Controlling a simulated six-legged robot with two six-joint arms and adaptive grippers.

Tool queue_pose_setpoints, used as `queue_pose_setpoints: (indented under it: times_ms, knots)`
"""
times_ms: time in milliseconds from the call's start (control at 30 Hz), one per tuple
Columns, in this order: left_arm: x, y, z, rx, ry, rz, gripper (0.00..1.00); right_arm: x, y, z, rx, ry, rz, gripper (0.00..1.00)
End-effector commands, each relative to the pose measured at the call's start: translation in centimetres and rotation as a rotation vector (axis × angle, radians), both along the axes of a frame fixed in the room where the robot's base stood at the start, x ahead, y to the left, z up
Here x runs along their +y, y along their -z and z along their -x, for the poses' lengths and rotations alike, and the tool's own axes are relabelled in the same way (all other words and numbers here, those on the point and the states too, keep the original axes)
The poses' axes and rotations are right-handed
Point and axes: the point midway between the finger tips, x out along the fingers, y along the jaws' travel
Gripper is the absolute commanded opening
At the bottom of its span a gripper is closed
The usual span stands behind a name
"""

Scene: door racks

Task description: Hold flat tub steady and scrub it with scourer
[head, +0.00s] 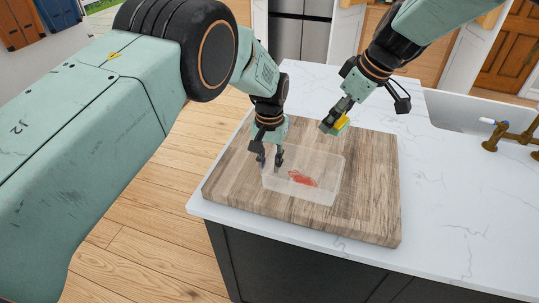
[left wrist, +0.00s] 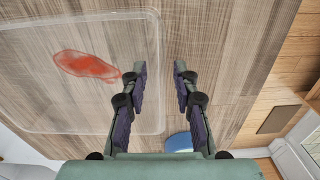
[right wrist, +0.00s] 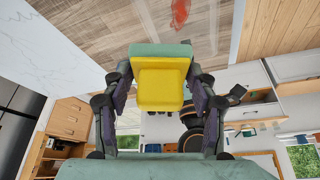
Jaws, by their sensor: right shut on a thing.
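The flat tub (head: 325,160) is clear and lies on a wooden board, with a red smear (head: 302,179) on its bottom. My left gripper (head: 269,160) is open at the tub's left side. In the left wrist view, the tub's edge (left wrist: 160,40) runs between the parted fingertips (left wrist: 160,68); I cannot tell whether they touch it. My right gripper (head: 333,124) is shut on the yellow and green scourer (head: 342,122), held beyond the tub's far right corner, apart from it. The scourer also fills the space between the fingers in the right wrist view (right wrist: 160,85).
The wooden board (head: 375,190) rests on a white marble counter (head: 445,190). A sink (head: 475,108) with a brass tap (head: 505,138) is at the right. The counter right of the board is clear.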

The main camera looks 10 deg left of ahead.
Motion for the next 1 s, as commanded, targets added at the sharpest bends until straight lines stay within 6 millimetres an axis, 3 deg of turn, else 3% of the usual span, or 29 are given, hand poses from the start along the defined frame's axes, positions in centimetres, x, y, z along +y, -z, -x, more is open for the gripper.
queue_pose_setpoints:
  times_ms: [167, 500, 1000]
  knots:
    - [0.02, 0.00, 0.00, 0.000, 0.000, 0.000, 0.29, 0.00, -0.02, -0.01, 0.000, 0.000, 0.000, 0.33]
    - [0.02, -0.02, 0.01, 0.000, 0.000, 0.000, 0.00, 0.00, -0.02, -0.01, 0.000, 0.000, 0.000, 0.33]
    - [0.01, -0.02, 0.01, 0.001, 0.000, 0.000, 0.00, 0.42, 0.63, 0.06, 0.002, -0.022, 0.002, 0.33]
